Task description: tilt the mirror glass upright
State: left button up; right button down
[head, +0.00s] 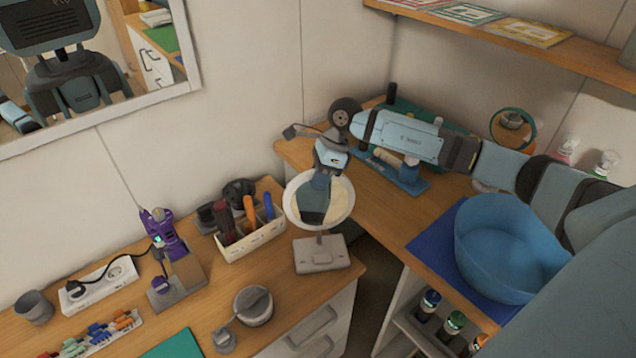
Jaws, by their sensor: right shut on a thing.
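The mirror (342,215) has a round glass in a pale rim on a short post. Its square grey base (322,255) stands on the wooden counter near the corner's front edge. The glass is tilted, facing partly upward, and shows a dark reflection. My right gripper (322,178) reaches in from the right and points down at the upper edge of the rim. It is shut on the mirror's rim, though its fingertips are partly lost against the glass. My left gripper is not in the head view.
An organizer box (252,240) with tools stands close left of the mirror. A blue bowl (500,250) sits on a blue mat at the right. A gap separates the two counters.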

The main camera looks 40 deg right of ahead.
jog(key=shift+s+a+r+t+h+b, duration=0.2)
jog(key=shift+s+t+h+b, duration=0.3)
jog(key=shift+t+b, duration=0.5)
jog(key=c, duration=1.1)
grip_release()
jog(key=b+v, duration=0.1)
jog(key=v, duration=1.2)
jog(key=shift+s+d+r, duration=0.1)
jog(key=shift+r, duration=0.3)
jog(key=shift+f, duration=0.1)
